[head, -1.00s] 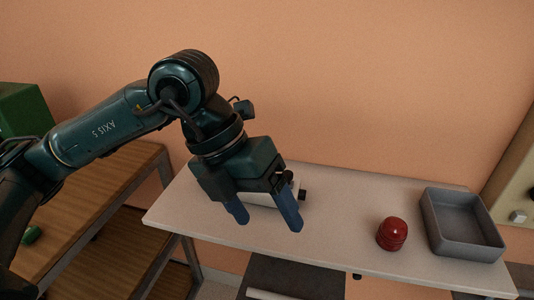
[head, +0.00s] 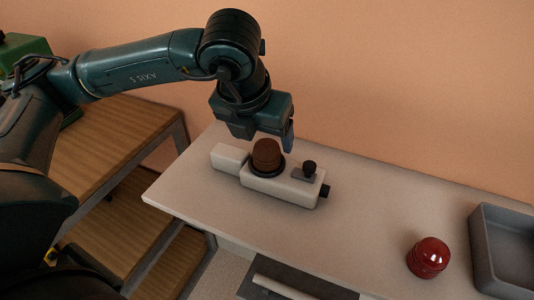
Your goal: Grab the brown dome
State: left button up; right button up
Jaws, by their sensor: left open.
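The brown dome (head: 266,154) sits upright on a dark ring on a white fixture (head: 285,187) on the white table. My left gripper (head: 270,140) is open just behind and above the dome in the picture. One blue finger shows to the right of the dome's top; the other finger is mostly hidden. I cannot tell whether the fingers touch the dome. My right gripper is not in view.
The fixture also carries a small black knob (head: 309,168). A red dome (head: 428,257) and a grey tray (head: 503,250) stand on the white table (head: 350,230) to the right. A wooden shelf unit (head: 120,140) stands at the left.

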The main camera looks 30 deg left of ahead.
aim_at(264, 146)
pick_arm(q)
jog(key=shift+p+x, duration=0.3)
jog(key=shift+x, duration=2.35)
jog(key=shift+a, duration=0.1)
jog(key=c, duration=1)
